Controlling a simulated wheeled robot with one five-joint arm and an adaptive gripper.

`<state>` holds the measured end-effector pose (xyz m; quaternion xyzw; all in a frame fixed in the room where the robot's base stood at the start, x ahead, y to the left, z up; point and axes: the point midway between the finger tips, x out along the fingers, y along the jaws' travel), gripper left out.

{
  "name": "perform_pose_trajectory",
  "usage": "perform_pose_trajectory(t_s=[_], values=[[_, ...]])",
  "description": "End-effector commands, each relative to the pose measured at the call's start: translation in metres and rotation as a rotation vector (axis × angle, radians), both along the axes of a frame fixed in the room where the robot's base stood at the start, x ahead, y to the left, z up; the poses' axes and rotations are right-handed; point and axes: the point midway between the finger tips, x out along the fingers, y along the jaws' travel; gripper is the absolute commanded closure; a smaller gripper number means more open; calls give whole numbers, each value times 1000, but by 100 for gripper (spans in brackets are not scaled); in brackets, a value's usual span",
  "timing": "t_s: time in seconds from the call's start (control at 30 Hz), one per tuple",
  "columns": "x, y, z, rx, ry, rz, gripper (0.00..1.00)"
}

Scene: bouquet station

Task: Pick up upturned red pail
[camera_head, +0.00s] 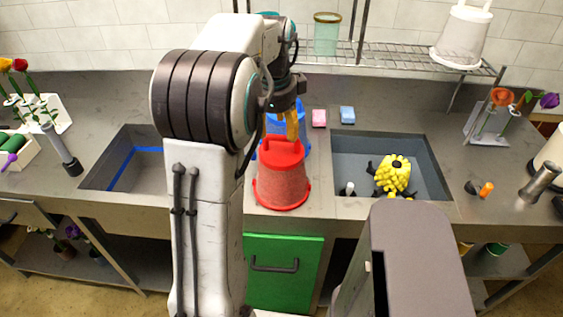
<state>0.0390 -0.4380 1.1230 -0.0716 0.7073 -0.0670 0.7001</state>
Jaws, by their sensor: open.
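The upturned red pail (282,185) stands on the grey counter between the two sinks, wide rim down and base up. A red handle-like bar shows at its top. My gripper (292,136) is open and points down. Its orange fingertips appear just above or behind the top of the pail; I cannot tell whether they touch it. A blue pail (273,124) stands behind the red one, partly hidden by my arm and gripper.
A left sink (110,165) and a right sink (433,170) holding a yellow flower-like bundle (394,174) flank the pail. Pink (319,118) and blue (347,115) sponges lie behind. A wire rack (400,62) above holds a white upturned pail (461,38) and a green glass container (326,35).

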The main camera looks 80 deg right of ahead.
Motion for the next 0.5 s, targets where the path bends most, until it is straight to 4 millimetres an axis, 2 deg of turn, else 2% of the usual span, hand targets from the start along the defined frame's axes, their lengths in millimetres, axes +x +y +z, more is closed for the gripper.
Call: perform_pose_trajectory(t_s=[0.17,0.5], values=[[0,-2,-7,5,0,1,44],[-1,-9,-34,6,0,2,44]])
